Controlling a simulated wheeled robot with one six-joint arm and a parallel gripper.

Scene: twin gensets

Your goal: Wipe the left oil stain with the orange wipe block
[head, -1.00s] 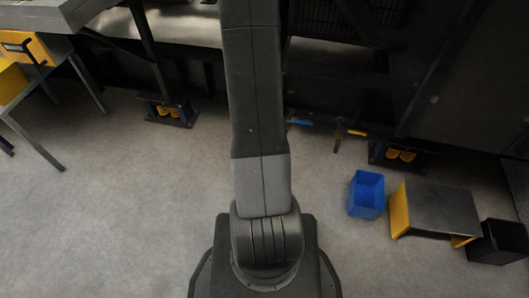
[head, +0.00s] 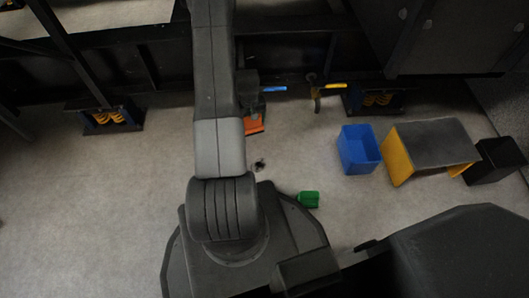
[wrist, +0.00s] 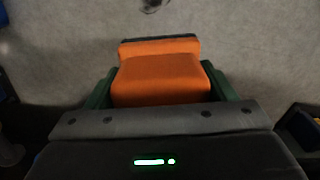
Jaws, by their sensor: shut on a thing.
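My gripper (wrist: 158,88) is shut on the orange wipe block (wrist: 160,72), which sits between its two green fingers in the wrist view. In the head view the block (head: 256,126) shows just to the right of my arm, low near the dark frame, with the gripper partly hidden behind the arm. A small dark oil stain (head: 259,165) lies on the grey floor, a little nearer than the block. The stain (wrist: 152,6) also shows at the top edge of the wrist view, apart from the block. I see only one stain.
A blue bin (head: 358,150), a yellow-sided step (head: 430,145) and a black bin (head: 494,161) stand on the right. A small green object (head: 308,199) lies near my base. Dark framework with blue-handled (head: 273,89) and yellow-handled (head: 335,86) parts runs behind. Left floor is clear.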

